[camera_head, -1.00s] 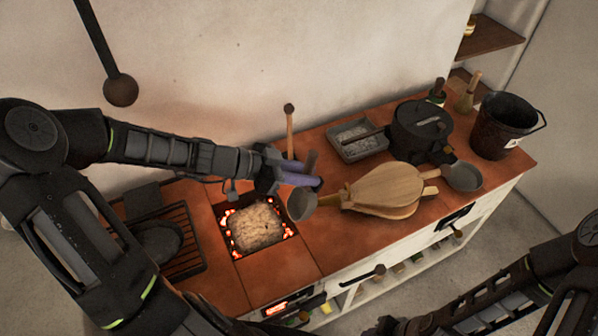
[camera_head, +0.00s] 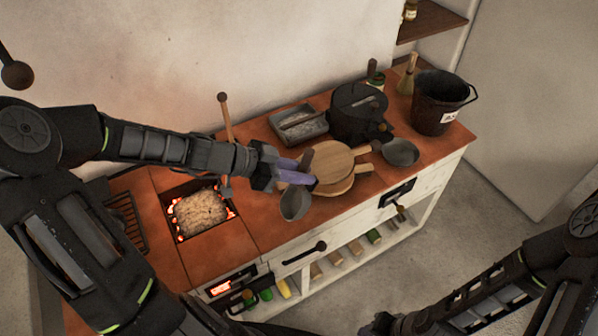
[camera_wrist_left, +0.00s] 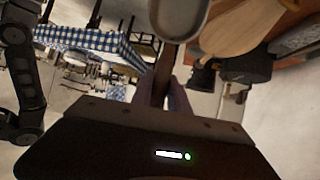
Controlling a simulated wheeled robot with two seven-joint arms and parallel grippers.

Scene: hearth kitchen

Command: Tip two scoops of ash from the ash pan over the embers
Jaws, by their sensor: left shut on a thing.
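My left gripper (camera_head: 298,172) is shut on the wooden handle of a grey scoop. The scoop's bowl (camera_head: 294,204) hangs below the fingers, near the counter's front edge; it also shows at the top of the left wrist view (camera_wrist_left: 180,14). The embers (camera_head: 178,226) glow red around a pale, ash-coloured heap in the square firebox opening, left of the scoop. My right gripper's jaws cannot be made out at the bottom edge.
Wooden bellows (camera_head: 338,152) lie just behind and right of the scoop. A second grey ladle (camera_head: 401,153), a black pot (camera_head: 358,114), a brush (camera_head: 408,78) and a dark bucket (camera_head: 438,112) stand farther right. A wooden-handled tool (camera_head: 225,120) stands upright behind the embers.

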